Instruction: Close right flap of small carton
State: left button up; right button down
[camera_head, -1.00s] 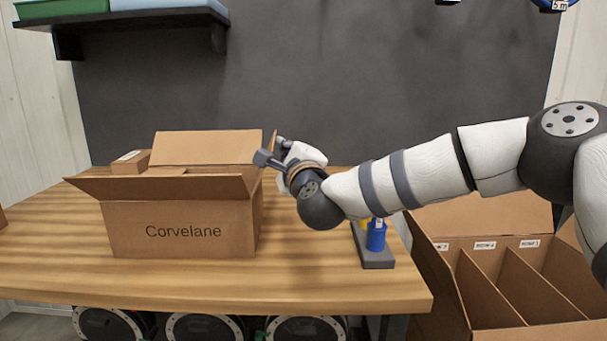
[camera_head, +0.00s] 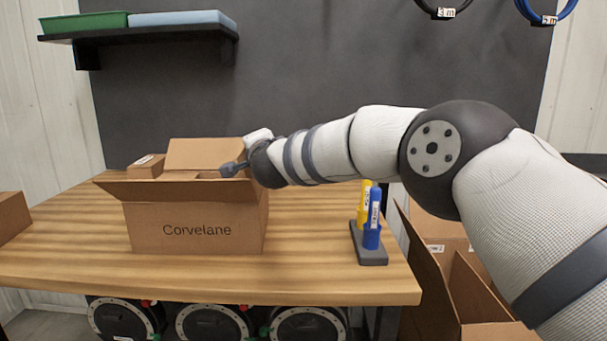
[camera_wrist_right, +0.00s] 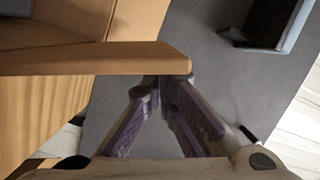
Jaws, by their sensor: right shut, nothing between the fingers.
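The small carton (camera_head: 195,230), marked "Corvelane", stands on the wooden table. Its front flap (camera_head: 170,190) leans outward and its back flap (camera_head: 205,152) stands up. My right gripper (camera_head: 257,137) is above the carton's right side, with the wrist over the top edge. In the head view the right flap is hidden behind my wrist, so its angle cannot be told. In the right wrist view my right gripper (camera_wrist_right: 162,84) has its fingertips together and empty, close to a cardboard edge (camera_wrist_right: 110,58). Whether they touch it is unclear. My left gripper is out of view.
A grey holder (camera_head: 369,257) with a blue marker (camera_head: 374,215) and a yellow one stands right of the carton, below my arm. A smaller box (camera_head: 146,167) is behind the carton. A divided box (camera_head: 465,290) is right of the table. The table front is clear.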

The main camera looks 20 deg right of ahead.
jog(key=shift+w+a, duration=0.1)
jog(key=shift+a, duration=0.2)
dwell(0.4)
